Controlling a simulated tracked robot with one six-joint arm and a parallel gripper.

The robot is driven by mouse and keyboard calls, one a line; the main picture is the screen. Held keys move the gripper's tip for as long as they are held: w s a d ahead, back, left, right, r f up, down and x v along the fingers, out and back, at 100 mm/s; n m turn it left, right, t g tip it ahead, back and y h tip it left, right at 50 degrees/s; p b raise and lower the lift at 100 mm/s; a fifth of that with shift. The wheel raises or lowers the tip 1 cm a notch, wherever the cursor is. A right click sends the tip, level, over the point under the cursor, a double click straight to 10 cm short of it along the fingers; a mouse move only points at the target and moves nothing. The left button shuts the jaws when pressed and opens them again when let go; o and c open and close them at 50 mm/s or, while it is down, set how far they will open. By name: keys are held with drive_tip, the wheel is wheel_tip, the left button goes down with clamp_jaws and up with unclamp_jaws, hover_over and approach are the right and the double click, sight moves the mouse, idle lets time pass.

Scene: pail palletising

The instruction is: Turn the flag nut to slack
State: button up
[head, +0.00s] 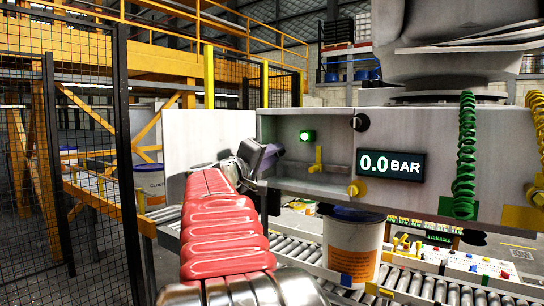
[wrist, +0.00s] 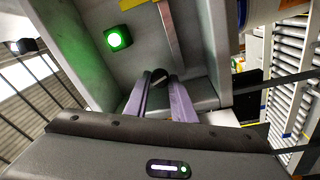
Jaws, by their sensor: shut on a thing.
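My gripper (wrist: 161,84) reaches the left part of a grey panel box; in the head view its violet fingers (head: 270,158) stand left of the green lamp. In the wrist view the two fingers are closed about a small dark round piece with a pale line, which I take to be the flag nut (wrist: 158,77). The fingers and wrist hide it in the head view, and its angle is hard to read. The display (head: 390,164) reads 0.0 BAR.
A black knob (head: 360,122) and a yellow fitting (head: 357,188) are on the panel right of my gripper. A white pail (head: 352,245) stands on the roller conveyor (head: 440,288) below. Coiled green and yellow hoses hang at the right. A mesh fence (head: 70,150) stands left.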

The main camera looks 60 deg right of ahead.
drive_tip(key=shift+s+d+f, duration=0.1)
drive_tip(key=shift+f, duration=0.15)
drive_tip(key=o, duration=1.1)
drive_tip(key=shift+r, duration=0.15)
drive_tip(key=shift+c, duration=0.2)
drive_tip(key=w+a+f, duration=0.1)
drive_tip(key=a, duration=1.2)
drive_tip(key=shift+w+a+f, duration=0.3)
drive_tip(key=shift+w+f, duration=0.05)
